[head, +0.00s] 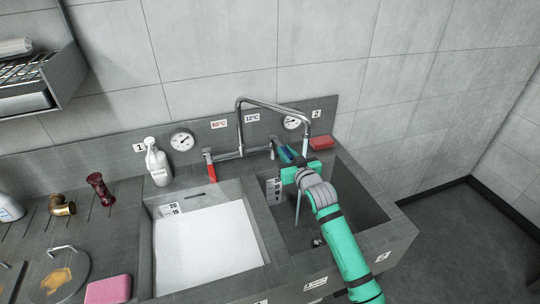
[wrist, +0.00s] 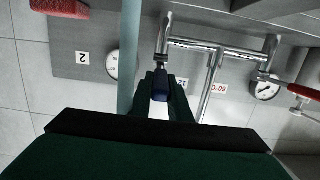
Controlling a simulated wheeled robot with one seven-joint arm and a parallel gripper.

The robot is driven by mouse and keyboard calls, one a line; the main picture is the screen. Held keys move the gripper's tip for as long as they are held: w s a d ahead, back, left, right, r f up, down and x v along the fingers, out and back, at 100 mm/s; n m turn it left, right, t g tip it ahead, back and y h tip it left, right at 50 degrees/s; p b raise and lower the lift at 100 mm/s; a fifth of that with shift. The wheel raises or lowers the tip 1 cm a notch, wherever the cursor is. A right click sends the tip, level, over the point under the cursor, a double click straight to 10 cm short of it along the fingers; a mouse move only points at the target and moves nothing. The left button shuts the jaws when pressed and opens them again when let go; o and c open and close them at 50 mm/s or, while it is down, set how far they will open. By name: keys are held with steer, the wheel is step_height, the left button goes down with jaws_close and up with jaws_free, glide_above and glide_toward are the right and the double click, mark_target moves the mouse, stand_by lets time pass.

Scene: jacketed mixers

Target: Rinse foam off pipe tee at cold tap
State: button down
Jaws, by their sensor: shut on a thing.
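My gripper (head: 292,160) is shut on the dark blue lever (head: 283,153) at the right end of the mixer tap. In the wrist view the blue lever (wrist: 160,88) sits between the dark fingers, under the chrome valve. A water stream (head: 298,206) falls from the tall spout (head: 272,103) into the right basin (head: 368,207); it also shows as a pale column in the wrist view (wrist: 129,60). I cannot tell whether the red one is the tee. No foam is visible on it.
The left basin (head: 205,245) holds white contents. A red lever (head: 209,164) is at the tap's left end. A white bottle (head: 158,163) stands behind the left basin, a red block (head: 322,142) behind the right. A pink sponge (head: 108,290) lies at front left.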

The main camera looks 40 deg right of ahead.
stand_by(0.4)
steer(key=c, duration=1.6)
jaws_free()
steer(key=shift+c, duration=0.2)
steer(key=shift+r, duration=0.1)
steer(key=v, duration=1.1)
steer(key=shift+w, duration=0.15)
